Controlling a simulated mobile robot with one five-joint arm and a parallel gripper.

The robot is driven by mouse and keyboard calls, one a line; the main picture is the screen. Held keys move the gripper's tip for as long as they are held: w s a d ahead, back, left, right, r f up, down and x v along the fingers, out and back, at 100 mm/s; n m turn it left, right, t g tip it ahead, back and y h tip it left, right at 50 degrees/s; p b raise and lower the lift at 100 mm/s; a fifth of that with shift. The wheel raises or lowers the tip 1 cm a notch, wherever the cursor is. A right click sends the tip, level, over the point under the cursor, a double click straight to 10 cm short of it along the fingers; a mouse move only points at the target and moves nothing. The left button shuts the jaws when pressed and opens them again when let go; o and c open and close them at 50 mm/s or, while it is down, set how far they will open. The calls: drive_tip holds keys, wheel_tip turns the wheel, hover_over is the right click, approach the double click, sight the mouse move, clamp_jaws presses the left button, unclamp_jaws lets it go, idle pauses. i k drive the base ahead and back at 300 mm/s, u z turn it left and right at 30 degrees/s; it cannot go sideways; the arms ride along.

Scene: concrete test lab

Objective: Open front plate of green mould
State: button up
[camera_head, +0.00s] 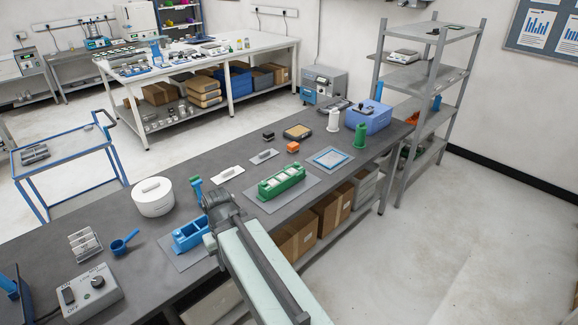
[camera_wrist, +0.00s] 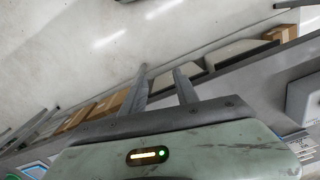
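The green mould (camera_head: 283,190) stands on a grey mat (camera_head: 303,195) in the middle of the bench in the head view. It is a long block with several pale squares along its top. Its front plate is too small to tell apart from the body. My gripper (camera_wrist: 160,78) shows in the wrist view, with two grey fingers spread apart and nothing between them. They show against the bench's front edge and the floor. In the head view my arm comes in from the bottom, left of the green mould; I cannot make out the fingertips there.
A blue mould (camera_head: 190,236) lies left of my arm, partly hidden by it. A white round tub (camera_head: 153,203), a control box (camera_head: 91,291) and a blue scoop (camera_head: 120,246) stand further left. An orange block (camera_head: 293,147) and a blue-framed plate (camera_head: 331,158) lie behind the green mould.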

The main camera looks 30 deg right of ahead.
sight(277, 190)
drive_tip(key=z, duration=0.05)
drive_tip(key=i, duration=1.2)
